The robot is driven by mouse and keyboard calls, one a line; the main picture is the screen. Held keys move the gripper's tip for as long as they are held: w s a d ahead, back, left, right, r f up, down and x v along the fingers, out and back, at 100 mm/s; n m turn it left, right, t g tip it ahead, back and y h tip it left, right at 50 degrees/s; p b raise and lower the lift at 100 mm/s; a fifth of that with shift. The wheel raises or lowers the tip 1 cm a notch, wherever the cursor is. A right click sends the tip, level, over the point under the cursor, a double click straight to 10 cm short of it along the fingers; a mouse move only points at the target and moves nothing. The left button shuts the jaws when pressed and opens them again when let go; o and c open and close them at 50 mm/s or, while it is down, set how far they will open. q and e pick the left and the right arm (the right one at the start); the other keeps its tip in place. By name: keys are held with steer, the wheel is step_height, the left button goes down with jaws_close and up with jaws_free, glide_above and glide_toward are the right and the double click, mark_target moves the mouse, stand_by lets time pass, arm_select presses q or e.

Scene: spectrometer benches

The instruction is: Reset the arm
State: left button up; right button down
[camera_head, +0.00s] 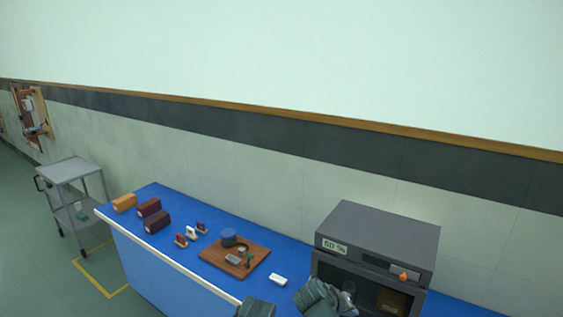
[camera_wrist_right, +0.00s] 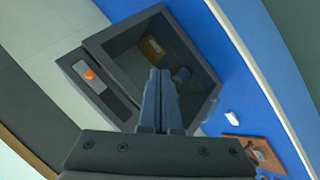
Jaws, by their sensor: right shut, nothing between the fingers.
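My right gripper (camera_head: 349,293) is low in the head view, in front of the open face of a dark grey cabinet (camera_head: 378,234). In the right wrist view the two fingers of the gripper (camera_wrist_right: 160,74) lie together with nothing between them. They point toward the opening of the cabinet (camera_wrist_right: 104,38); I cannot tell whether the tips are inside it. A dark grey-green part of my arm shows at the bottom edge of the head view. My left gripper does not show.
The cabinet holds a brown box (camera_wrist_right: 153,48) and a small blue-grey item (camera_wrist_right: 182,75). Left of it on the blue bench (camera_head: 185,222) are a white block (camera_head: 278,280), a wooden board (camera_head: 214,254) and several boxes (camera_head: 150,208). A grey cart (camera_head: 69,170) stands beyond.

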arm_select(q)
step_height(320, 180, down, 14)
steer(key=b, duration=1.1)
arm_select(e)
steer(key=s+a+f+n+g+y, duration=0.1)
steer(key=s+a+f+g+y, duration=0.1)
steer(key=s+a+f, duration=0.4)
steer(key=s+a+f+n+g+y, duration=0.2)
steer(key=s+a+f, duration=0.5)
steer(key=f, duration=0.7)
steer(key=shift+a+g+y, duration=0.5)
steer(key=shift+a+y, duration=0.4)
steer(key=shift+y, duration=0.1)
